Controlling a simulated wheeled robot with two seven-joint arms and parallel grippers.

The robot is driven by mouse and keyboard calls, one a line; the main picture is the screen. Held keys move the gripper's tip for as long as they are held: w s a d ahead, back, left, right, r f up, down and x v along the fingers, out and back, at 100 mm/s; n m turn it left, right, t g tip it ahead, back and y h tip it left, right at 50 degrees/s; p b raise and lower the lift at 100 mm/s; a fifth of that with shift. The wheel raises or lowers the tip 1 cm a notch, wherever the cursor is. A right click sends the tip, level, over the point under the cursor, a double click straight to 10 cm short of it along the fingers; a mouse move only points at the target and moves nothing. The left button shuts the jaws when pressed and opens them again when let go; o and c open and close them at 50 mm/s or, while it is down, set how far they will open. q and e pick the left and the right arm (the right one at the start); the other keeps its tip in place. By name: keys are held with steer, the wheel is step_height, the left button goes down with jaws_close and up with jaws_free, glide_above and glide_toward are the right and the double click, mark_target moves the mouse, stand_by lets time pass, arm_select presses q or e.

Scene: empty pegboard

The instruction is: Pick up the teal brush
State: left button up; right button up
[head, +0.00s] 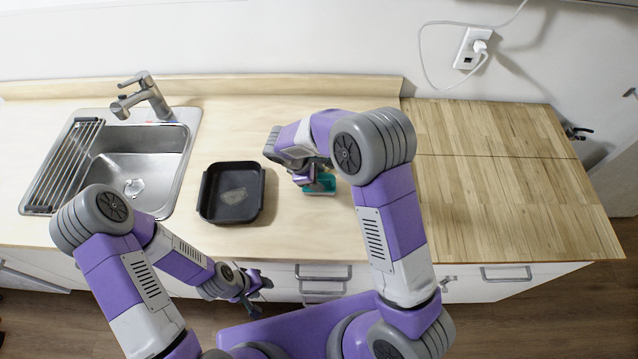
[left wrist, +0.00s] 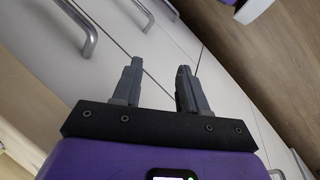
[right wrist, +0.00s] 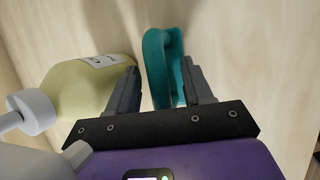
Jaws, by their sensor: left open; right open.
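The teal brush (head: 323,187) lies on the counter, partly covered by my right arm and gripper in the head view. In the right wrist view the brush's looped handle (right wrist: 157,62) stands between the two fingers of my right gripper (right wrist: 162,72). That gripper is open, with a finger on each side of the handle; whether either finger touches it is hard to tell. My left gripper (head: 256,284) is open and empty in front of the counter's drawers; its bare fingers also show in the left wrist view (left wrist: 158,75).
A pale yellow bottle (right wrist: 85,88) with a grey top is close beside my right gripper's left finger. A black tray (head: 209,208) holding a small flat piece sits left of the brush. A sink (head: 183,170) is further left. The wooden board area (head: 500,190) at right is clear.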

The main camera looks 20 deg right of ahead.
jaws_close()
arm_select(q)
steer(key=shift+r, duration=0.15)
arm_select(e)
steer(key=shift+r, duration=0.25)
